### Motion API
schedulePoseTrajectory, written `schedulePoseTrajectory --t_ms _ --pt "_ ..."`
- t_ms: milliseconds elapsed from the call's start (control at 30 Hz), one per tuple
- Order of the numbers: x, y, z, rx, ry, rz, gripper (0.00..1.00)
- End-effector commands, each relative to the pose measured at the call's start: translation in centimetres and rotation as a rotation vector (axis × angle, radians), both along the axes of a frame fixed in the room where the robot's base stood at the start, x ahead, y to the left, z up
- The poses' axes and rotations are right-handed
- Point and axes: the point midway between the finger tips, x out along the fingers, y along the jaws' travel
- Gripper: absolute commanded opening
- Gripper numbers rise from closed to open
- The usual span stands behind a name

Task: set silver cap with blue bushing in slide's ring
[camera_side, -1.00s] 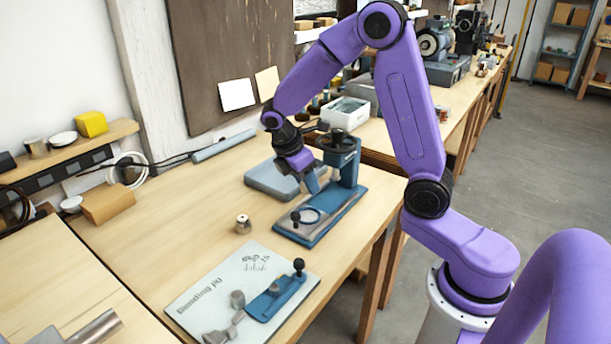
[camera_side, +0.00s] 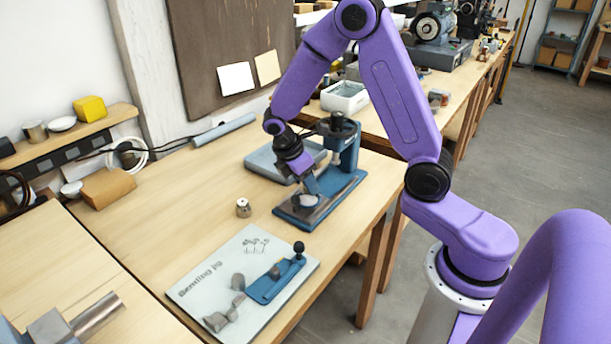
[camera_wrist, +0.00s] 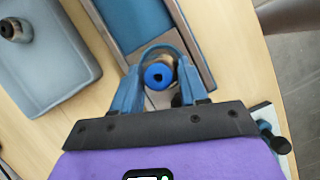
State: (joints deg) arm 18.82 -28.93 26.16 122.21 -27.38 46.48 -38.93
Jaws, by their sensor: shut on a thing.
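My gripper (camera_side: 310,190) points down over the front end of the blue press base. In the wrist view my gripper (camera_wrist: 160,88) has its two blue fingers on either side of a silver cap with a blue bushing (camera_wrist: 157,76); the bushing has a dark hole and faces the camera. The slide's ring (camera_wrist: 160,48) shows as a curved band just beyond the cap. The cap lines up with the ring from above, but I cannot tell whether it is seated or held over it. In the side view the gripper hides most of the ring.
The blue press (camera_side: 346,150) stands close behind my gripper, with a grey tray (camera_side: 268,163) to its left. Another small metal cap (camera_side: 243,208) stands on the table. The bending jig board (camera_side: 205,285) lies in front.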

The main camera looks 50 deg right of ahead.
Motion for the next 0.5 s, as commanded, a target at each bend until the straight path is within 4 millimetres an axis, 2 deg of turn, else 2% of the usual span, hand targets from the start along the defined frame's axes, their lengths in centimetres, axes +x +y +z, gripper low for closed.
schedulePoseTrajectory --t_ms 500 --pt "0.0 0.0 -2.3 -0.001 0.001 0.0 0.09"
